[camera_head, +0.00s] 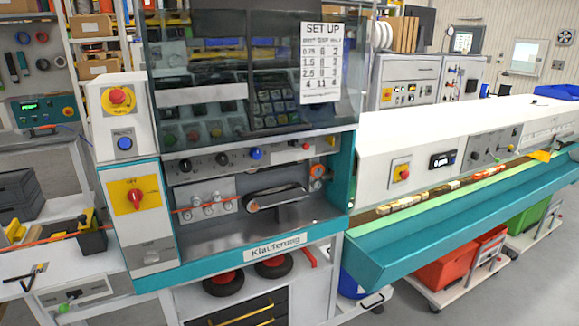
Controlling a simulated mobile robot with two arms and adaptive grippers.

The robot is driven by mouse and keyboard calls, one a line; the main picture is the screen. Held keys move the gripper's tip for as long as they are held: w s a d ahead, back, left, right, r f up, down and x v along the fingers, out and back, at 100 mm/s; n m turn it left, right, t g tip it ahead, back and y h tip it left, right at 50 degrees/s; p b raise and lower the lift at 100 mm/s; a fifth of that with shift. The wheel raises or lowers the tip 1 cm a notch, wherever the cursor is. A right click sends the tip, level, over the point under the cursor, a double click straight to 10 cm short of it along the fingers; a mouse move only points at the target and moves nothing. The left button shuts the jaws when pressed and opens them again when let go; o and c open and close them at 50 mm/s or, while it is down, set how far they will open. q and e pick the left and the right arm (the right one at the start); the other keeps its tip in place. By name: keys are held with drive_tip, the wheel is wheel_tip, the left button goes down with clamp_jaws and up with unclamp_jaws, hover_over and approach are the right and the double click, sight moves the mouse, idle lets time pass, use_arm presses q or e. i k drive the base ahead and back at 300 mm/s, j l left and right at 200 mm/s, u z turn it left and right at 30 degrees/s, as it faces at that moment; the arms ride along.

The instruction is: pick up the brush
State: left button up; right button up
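I cannot make out a brush for certain in the head view. A small yellow object (540,156) lies at the far right end of the long machine's ledge, too small to identify. Black and yellow tools (92,232) stand on the white bench (50,258) at the left, and I cannot tell whether one is a brush. A thin dark object (24,281) lies near that bench's front edge. Neither of my grippers shows in this view.
A teal and white machine (148,258) with a clear guard stands in the middle. Its long teal trough (450,235) runs right. Red (445,270) and green (530,215) bins on carts stand below. Grey floor (525,290) is free at the lower right.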

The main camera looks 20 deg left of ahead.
sight(311, 258)
drive_tip(key=u, duration=0.2)
drive_tip(key=i+l+u, duration=0.55)
drive_tip(key=l+u, duration=0.2)
drive_tip(key=l, duration=0.1)
